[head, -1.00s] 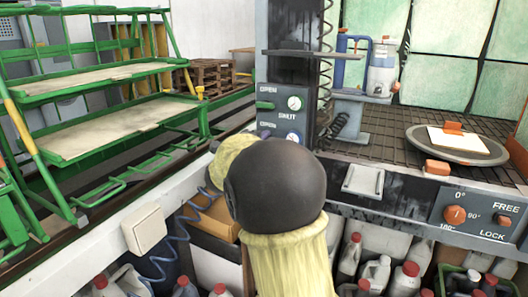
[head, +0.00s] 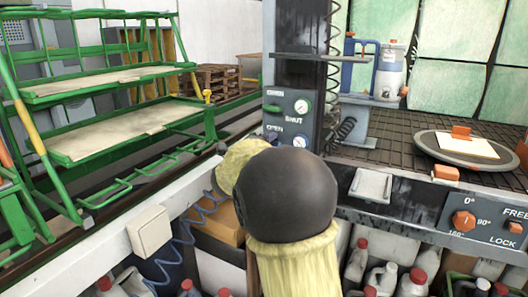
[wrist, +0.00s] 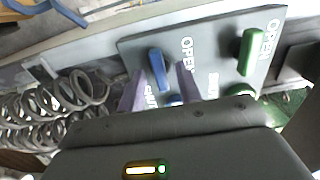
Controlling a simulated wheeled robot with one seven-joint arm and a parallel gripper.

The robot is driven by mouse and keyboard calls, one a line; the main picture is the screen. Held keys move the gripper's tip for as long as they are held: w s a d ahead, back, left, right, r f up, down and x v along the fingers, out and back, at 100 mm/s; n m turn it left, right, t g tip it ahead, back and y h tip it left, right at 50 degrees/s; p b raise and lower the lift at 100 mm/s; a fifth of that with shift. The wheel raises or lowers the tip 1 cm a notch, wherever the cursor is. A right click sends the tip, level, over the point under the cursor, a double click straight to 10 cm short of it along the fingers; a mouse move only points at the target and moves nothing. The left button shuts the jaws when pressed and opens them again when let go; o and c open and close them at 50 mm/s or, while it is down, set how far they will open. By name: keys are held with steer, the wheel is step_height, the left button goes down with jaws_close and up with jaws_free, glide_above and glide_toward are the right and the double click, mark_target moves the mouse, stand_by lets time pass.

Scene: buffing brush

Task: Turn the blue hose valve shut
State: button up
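The blue hose valve (wrist: 158,69) is a blue lever on a grey panel (wrist: 130,46), with the words OPEN and SHUT beside it. In the wrist view my gripper (wrist: 160,88) is open, with one purplish finger on each side of the blue lever. I cannot tell whether either finger touches it. A green lever (wrist: 250,52) with its own OPEN and SHUT marks sits to its right. In the head view the panel (head: 287,94) shows past my arm, with the green lever (head: 273,108) on it. My arm hides my gripper there.
A coiled hose (wrist: 55,105) hangs close on the left in the wrist view. A grated bench with a round turntable (head: 430,148) lies to the right of the panel. Green racks (head: 110,110) stand at left. Bottles (head: 383,278) crowd below the bench.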

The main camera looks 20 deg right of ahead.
steer(key=p+v, duration=0.2)
steer(key=v, duration=1.5)
steer(key=shift+a+f, duration=0.1)
steer(key=shift+a, duration=0.05)
